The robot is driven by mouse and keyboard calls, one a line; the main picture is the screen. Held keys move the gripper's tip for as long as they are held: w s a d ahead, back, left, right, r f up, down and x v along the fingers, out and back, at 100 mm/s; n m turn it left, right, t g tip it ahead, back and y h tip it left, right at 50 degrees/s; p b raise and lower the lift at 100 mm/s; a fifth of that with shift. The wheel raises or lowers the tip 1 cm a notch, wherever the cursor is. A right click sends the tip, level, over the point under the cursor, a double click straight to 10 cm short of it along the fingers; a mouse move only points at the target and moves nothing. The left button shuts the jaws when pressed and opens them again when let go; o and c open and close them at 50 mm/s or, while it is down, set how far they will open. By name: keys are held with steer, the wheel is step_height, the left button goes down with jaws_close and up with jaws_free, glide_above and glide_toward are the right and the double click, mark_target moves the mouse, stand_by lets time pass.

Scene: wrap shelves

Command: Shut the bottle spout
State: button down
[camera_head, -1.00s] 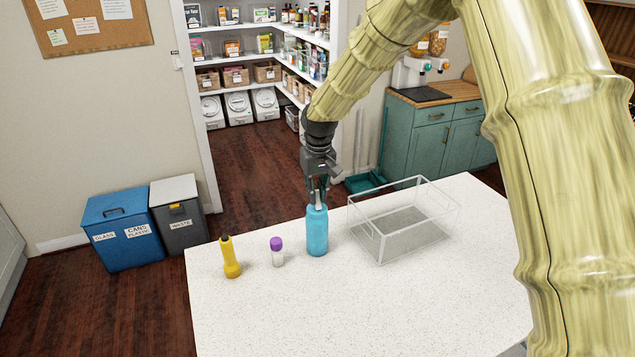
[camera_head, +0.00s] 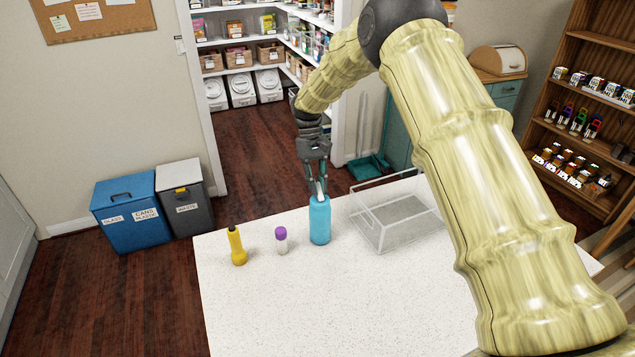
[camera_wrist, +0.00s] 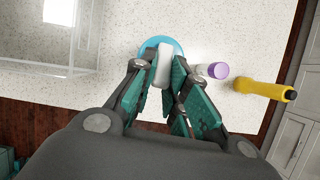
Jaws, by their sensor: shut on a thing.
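The blue bottle (camera_head: 320,222) stands upright on the white counter, and its round blue top (camera_wrist: 149,44) shows in the wrist view. Its pale spout (camera_wrist: 163,62) sits over the top, between the fingers. My gripper (camera_head: 319,190) is above the bottle with its fingertips at the spout. In the wrist view my gripper (camera_wrist: 162,68) has its teal-padded fingers on both sides of the spout and is shut on it. The fingers hide part of the spout, and I cannot tell its exact angle.
A purple-capped white container (camera_head: 281,241) and a yellow flashlight (camera_head: 237,246) stand left of the bottle. A clear open box (camera_head: 384,240) is close on its right. The front of the counter (camera_head: 300,310) is clear.

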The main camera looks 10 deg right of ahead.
steer(key=shift+f, duration=0.1)
stand_by(0.3)
steer(key=c, duration=1.4)
jaws_free()
steer(key=shift+w, duration=0.1)
steer(key=v, duration=1.2)
steer(key=shift+d, duration=0.1)
